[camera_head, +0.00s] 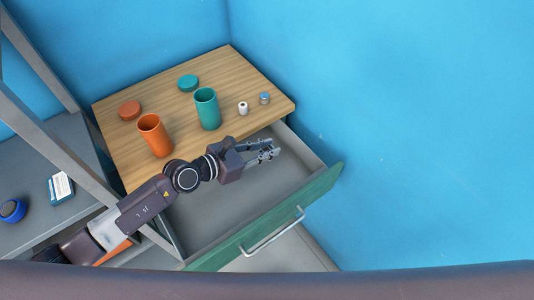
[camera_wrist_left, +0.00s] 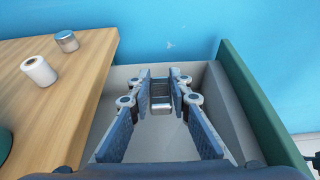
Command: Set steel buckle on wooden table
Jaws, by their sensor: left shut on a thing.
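The steel buckle (camera_wrist_left: 160,107) is a small shiny metal piece between the fingertips in the left wrist view. My left gripper (camera_head: 268,151) is shut on it, over the inside of the open drawer; it also shows in the left wrist view (camera_wrist_left: 160,88). In the head view the buckle is too small to make out clearly. The wooden table (camera_head: 228,75) has a light wood top directly above and behind the drawer. My right gripper is not in view.
The green-fronted drawer (camera_head: 310,190) is pulled out. On the table stand an orange cup (camera_head: 155,138), a teal cup (camera_head: 207,112), an orange lid (camera_head: 129,110), a teal lid (camera_head: 188,83), a white spool (camera_head: 243,108) and a small jar (camera_head: 264,98). The table's back corner is clear.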

